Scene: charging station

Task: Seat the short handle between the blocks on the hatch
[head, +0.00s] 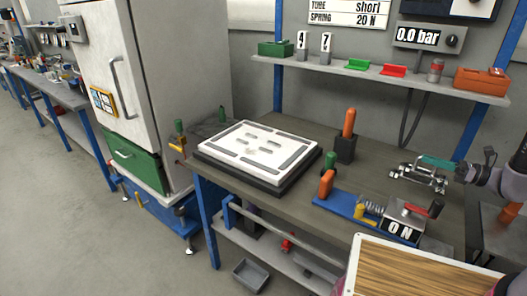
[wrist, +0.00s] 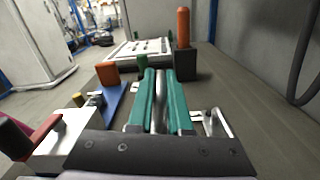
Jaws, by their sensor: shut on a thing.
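My gripper (head: 425,160) has teal fingers and is at the right of the bench. In the wrist view the gripper (wrist: 160,90) is shut on a bright metal bar (wrist: 160,103), which looks like the short handle; it lies lengthwise between the fingers. Bright metal parts (head: 418,179) show just below the fingers in the head view and on both sides of them in the wrist view. I cannot tell whether these join the bar. A white panel with grey raised or slotted strips (head: 237,136) lies on a black base at the bench's left; I cannot tell whether it is the hatch.
An orange handle (head: 348,123) stands in a black block mid-bench. A wood-faced panel (head: 415,270) is at the lower right. A shelf (head: 380,75) runs above.

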